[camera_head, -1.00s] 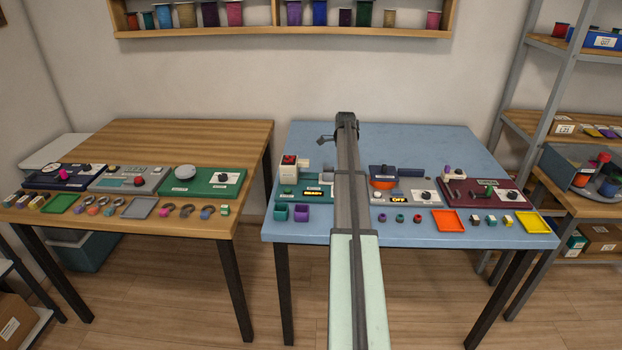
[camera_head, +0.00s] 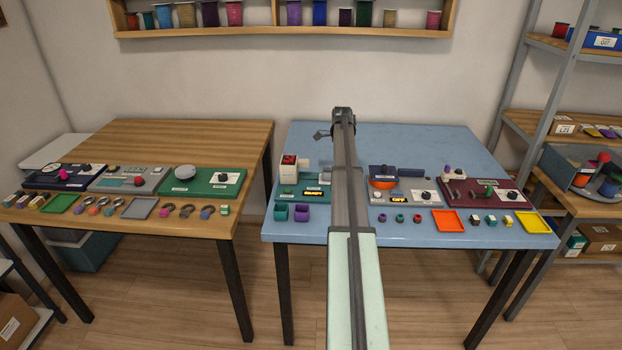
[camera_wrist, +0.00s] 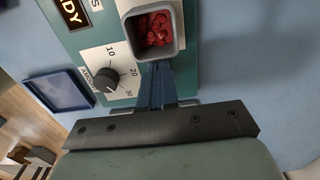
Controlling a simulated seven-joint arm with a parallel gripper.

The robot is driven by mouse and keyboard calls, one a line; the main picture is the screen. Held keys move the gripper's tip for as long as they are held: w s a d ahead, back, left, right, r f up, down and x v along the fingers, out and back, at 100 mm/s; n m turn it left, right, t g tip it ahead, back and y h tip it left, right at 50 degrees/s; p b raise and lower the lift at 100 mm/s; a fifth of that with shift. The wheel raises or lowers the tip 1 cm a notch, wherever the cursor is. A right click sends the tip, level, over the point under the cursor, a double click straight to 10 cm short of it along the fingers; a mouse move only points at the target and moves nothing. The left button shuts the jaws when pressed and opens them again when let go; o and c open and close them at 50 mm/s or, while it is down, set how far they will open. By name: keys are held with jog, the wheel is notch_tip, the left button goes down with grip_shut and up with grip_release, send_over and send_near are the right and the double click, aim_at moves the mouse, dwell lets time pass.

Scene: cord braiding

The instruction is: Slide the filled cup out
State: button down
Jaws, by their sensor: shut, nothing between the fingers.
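In the wrist view a grey square cup (camera_wrist: 126,36) holds several red pieces. It stands on a green panel (camera_wrist: 87,45) beside a dial marked 10, 20 and 30. My gripper (camera_wrist: 157,66) is shut and empty. Its fingertips are right at the near wall of the cup; whether they touch it I cannot tell. In the head view my arm hides the cup and the fingers. A white dispenser with red pieces on top (camera_head: 289,171) stands at the panel's left end.
The display (camera_head: 313,193) reads READY. A dark blue tray (camera_wrist: 60,90) lies beside the dial. The blue table (camera_head: 430,142) is clear at the back right.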

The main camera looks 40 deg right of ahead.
notch_tip(320, 180, up, 9)
dwell(0.8)
jog(key=shift+r, duration=0.1)
